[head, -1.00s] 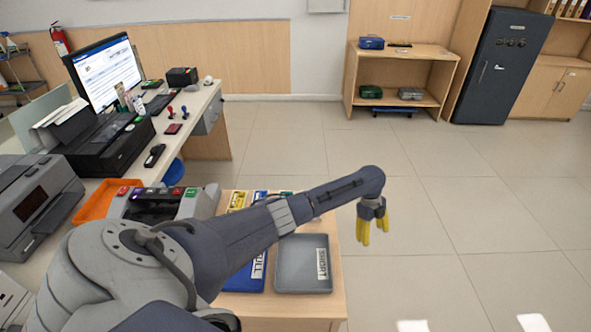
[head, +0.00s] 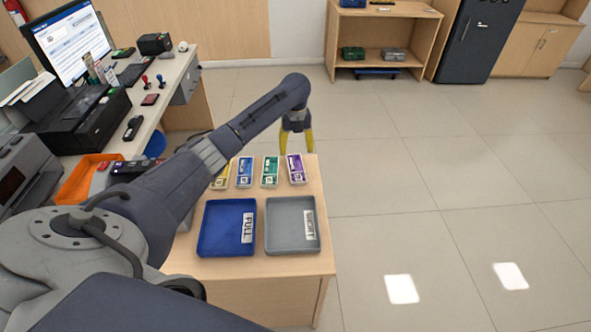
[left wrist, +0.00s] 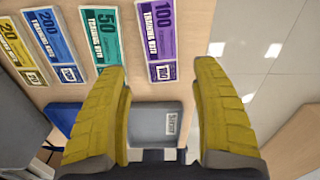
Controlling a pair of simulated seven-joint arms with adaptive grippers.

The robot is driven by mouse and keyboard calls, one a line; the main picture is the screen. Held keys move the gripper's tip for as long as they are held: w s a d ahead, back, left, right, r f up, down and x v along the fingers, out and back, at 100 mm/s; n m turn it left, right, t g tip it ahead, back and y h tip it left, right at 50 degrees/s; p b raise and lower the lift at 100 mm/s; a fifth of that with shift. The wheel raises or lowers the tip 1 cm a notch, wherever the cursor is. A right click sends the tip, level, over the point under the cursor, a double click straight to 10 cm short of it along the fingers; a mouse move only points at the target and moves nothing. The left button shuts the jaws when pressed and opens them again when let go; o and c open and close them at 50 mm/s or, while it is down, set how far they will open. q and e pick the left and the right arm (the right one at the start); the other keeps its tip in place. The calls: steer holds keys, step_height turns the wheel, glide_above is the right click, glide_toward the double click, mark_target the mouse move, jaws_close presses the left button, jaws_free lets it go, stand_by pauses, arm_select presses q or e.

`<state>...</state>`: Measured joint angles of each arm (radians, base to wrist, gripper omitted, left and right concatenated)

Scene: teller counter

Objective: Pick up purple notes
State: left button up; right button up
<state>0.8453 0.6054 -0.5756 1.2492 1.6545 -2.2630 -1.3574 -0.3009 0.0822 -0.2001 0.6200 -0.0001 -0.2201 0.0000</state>
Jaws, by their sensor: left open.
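The purple notes (head: 296,168) lie flat at the far right of a row of note bundles on the small wooden table. They also show in the left wrist view (left wrist: 162,38), marked 100, beyond and between my fingertips. My left gripper (head: 297,150) is at the table's far edge, above and apart from the purple notes, its yellow fingers pointing down. In the left wrist view its two fingers (left wrist: 162,72) are spread wide with nothing between them. My right gripper is not in view.
Green notes (head: 270,171), blue notes (head: 245,172) and partly hidden yellow notes (head: 222,176) lie left of the purple ones. A blue FULL tray (head: 208,240) and a grey tray (head: 274,244) sit nearer. The counter stands left; open floor lies right.

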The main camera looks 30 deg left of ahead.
mark_target(296, 167)
arm_select(q)
steer(key=shift+f, duration=5.3)
steer(key=shift+c, duration=0.5)
steer(key=c, duration=0.9)
